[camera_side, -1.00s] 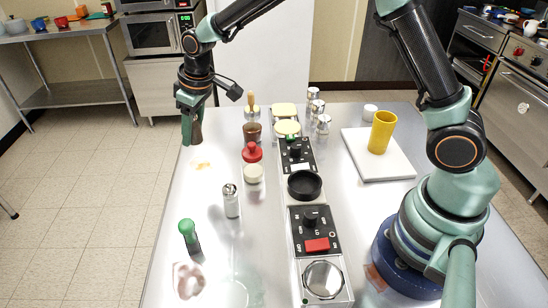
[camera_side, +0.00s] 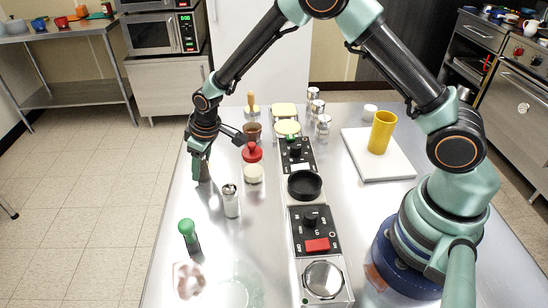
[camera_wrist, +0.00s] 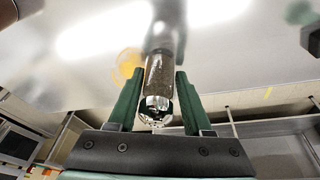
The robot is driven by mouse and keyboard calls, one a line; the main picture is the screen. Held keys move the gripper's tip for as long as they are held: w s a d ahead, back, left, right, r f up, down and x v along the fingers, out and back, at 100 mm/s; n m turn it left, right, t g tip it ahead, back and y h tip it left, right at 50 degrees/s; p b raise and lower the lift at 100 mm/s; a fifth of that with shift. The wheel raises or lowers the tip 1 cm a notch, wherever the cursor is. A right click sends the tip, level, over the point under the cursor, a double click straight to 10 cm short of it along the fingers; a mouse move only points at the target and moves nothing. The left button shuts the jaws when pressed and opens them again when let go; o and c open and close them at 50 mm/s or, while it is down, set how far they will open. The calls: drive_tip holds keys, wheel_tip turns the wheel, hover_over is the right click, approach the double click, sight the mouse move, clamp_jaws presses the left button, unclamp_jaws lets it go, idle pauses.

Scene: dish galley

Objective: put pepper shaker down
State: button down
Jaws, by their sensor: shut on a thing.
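The pepper shaker (camera_wrist: 160,75) is a clear jar with dark contents and a shiny metal cap. My gripper (camera_wrist: 156,102) is shut on it near the cap, one green finger on each side. In the side view my gripper (camera_side: 200,158) points down by the left edge of the steel table, with the dark lower part of the shaker (camera_side: 204,173) below the fingers. The shaker looks about upright, its base at or very close to the tabletop; I cannot tell whether it touches.
A metal-capped shaker (camera_side: 231,202) stands close by, front right of the held one. A green-topped bottle (camera_side: 189,236) stands nearer the front. A red-topped container (camera_side: 252,152), a cream jar (camera_side: 253,174) and a brown cup (camera_side: 252,131) stand to the right.

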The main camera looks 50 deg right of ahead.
drive_tip(key=shift+f, duration=0.1)
drive_tip(key=shift+c, duration=1.6)
unclamp_jaws()
drive_tip(key=shift+r, duration=0.55)
drive_tip(key=s+d+r+m, duration=0.15)
drive_tip(key=s+r, duration=0.25)
drive_tip(key=r, duration=0.5)
drive_tip(key=s+d+r, duration=0.3)
drive_tip(key=r, duration=0.5)
drive_tip(key=s+d+r+m+t, duration=0.1)
drive_tip(key=s+d+r, duration=0.2)
drive_tip(key=s, duration=0.4)
drive_tip(key=s+d+r+m+t, duration=0.1)
drive_tip(key=s+d+r+m, duration=0.1)
drive_tip(key=s+d, duration=0.3)
drive_tip(key=s+r, duration=0.1)
drive_tip(key=s, duration=0.2)
drive_tip(key=shift+s+d+h, duration=0.2)
drive_tip(key=shift+h, duration=0.2)
